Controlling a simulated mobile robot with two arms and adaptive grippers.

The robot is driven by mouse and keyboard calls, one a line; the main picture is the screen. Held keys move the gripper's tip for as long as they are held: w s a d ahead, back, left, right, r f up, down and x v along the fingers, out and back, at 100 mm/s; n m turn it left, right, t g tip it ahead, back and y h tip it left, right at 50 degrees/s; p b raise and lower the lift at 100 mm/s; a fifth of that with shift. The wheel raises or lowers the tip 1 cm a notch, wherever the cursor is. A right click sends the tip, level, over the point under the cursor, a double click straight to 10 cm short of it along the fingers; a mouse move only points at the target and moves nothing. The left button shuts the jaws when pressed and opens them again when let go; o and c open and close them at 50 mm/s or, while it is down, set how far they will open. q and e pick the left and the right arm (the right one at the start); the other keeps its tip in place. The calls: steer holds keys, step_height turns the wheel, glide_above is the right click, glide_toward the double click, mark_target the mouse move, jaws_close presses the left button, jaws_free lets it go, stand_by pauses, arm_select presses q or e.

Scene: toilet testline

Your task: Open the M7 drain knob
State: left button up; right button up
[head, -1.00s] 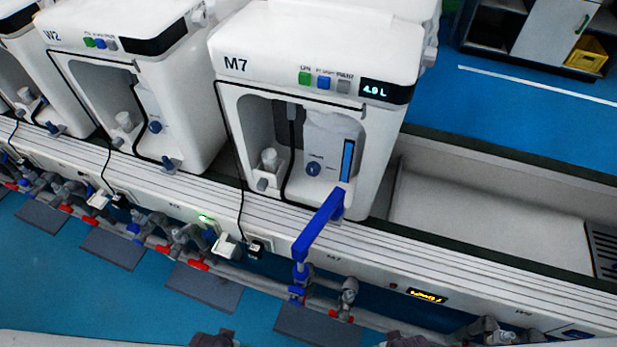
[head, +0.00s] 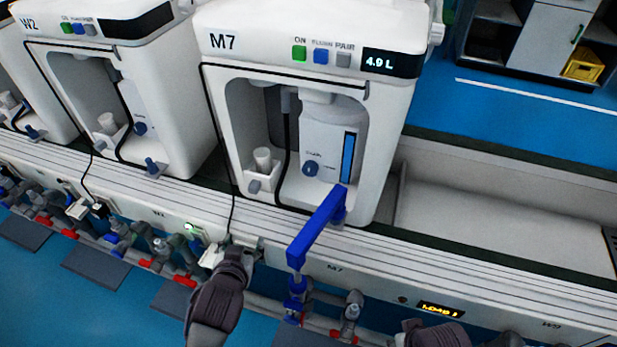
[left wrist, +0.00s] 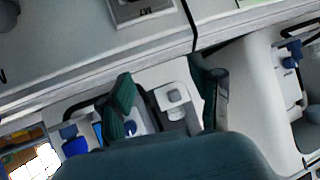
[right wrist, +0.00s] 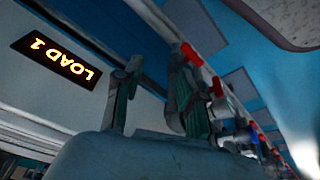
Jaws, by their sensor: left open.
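The M7 machine (head: 222,90) stands upright on the bench. Inside its bay a round dark-blue knob (head: 311,168) sits on the front of the white tank (head: 330,140). A small grey knob (head: 254,187) projects below a cup on a white holder (head: 265,172). I cannot tell which is the drain knob. My left gripper (head: 243,250) is low in front of the bench, below M7, touching neither knob. In the left wrist view its fingers (left wrist: 168,100) are spread and empty, with the cup holder beyond. My right gripper (right wrist: 158,98) is open and empty beside the bench front.
The W2 machine (head: 90,70) stands to the left. A black cable hangs left of M7. The trough (head: 500,215) right of M7 is empty.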

mark_target(309, 173)
arm_select(q)
steer(key=w+d+r+t, duration=0.1)
steer(key=w+d+r+t+h, duration=0.1)
steer(key=w+d, duration=0.1)
steer(key=w+d+r+m+t, duration=0.1)
steer(key=w+d, duration=0.1)
steer(key=shift+r+h, duration=0.25)
steer(key=shift+h, duration=0.05)
arm_select(e)
step_height(309, 173, down, 6)
steer(key=r, duration=0.1)
arm_select(q)
steer(key=w+d+r+m+h, duration=0.1)
steer(key=w+d, duration=0.2)
steer(key=w+d+r+m+t+h+b, duration=0.1)
steer(key=w+d, duration=0.2)
steer(key=w+d+r+t+h, duration=0.1)
steer(key=w+d+r+h, duration=0.1)
steer(key=w+d, duration=0.1)
steer(key=shift+w+d+m, duration=0.15)
steer(key=shift+d+m, duration=0.15)
steer(key=shift+m, duration=0.1)
steer(key=shift+w+d, duration=0.1)
steer(key=shift+w, duration=0.2)
arm_select(e)
step_height(309, 173, up, 4)
steer(key=shift+f, duration=0.1)
arm_select(q)
steer(key=c, duration=1.1)
steer(key=shift+c, duration=0.2)
